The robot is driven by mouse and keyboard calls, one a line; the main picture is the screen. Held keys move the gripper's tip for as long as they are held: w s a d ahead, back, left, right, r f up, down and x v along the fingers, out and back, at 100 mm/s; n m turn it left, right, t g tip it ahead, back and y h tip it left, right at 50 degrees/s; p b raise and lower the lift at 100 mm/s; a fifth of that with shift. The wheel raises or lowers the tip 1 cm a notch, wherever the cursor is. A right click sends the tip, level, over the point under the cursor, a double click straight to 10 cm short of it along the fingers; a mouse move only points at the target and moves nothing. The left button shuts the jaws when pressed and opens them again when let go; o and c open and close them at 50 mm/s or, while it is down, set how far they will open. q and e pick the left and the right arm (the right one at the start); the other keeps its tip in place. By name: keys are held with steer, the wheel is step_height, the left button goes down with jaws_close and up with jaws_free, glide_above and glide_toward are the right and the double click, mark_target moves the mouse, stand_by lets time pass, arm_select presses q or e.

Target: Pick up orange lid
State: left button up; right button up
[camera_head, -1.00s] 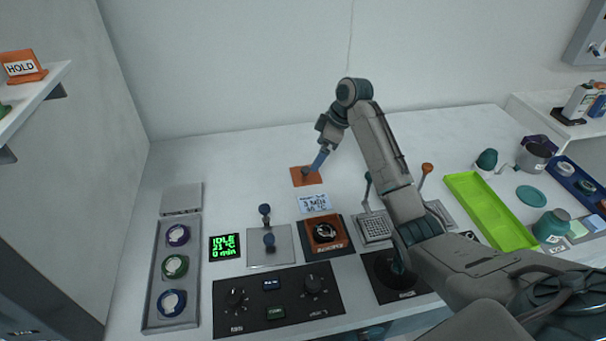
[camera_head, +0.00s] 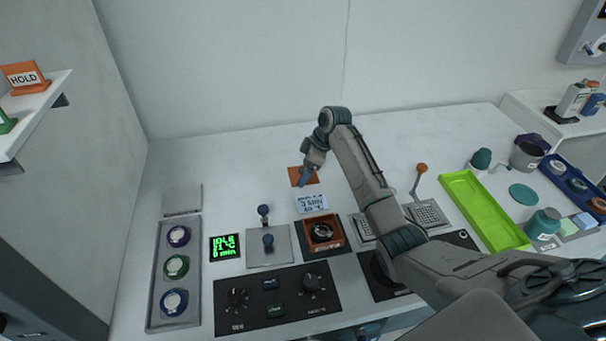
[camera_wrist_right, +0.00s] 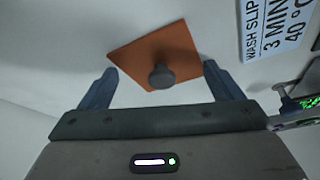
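The orange lid (camera_head: 296,172) is a flat square plate lying on the white table behind the wash slip. In the right wrist view the orange lid (camera_wrist_right: 180,45) shows a round dark knob (camera_wrist_right: 161,76) on top. My right gripper (camera_head: 304,182) hangs over the lid in the head view and hides part of it. In the right wrist view my right gripper (camera_wrist_right: 160,70) is open, with one blue finger on each side of the knob and a gap on both sides. I cannot tell the exact height of the fingertips over the lid. My left gripper is not in view.
The wash slip (camera_head: 312,203) and an orange-framed device (camera_head: 323,233) stand in front of the lid. A green tray (camera_head: 484,208) lies to the right. The table behind the lid is clear.

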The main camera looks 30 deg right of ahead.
steer(key=c, duration=0.4)
steer(key=shift+c, duration=0.2)
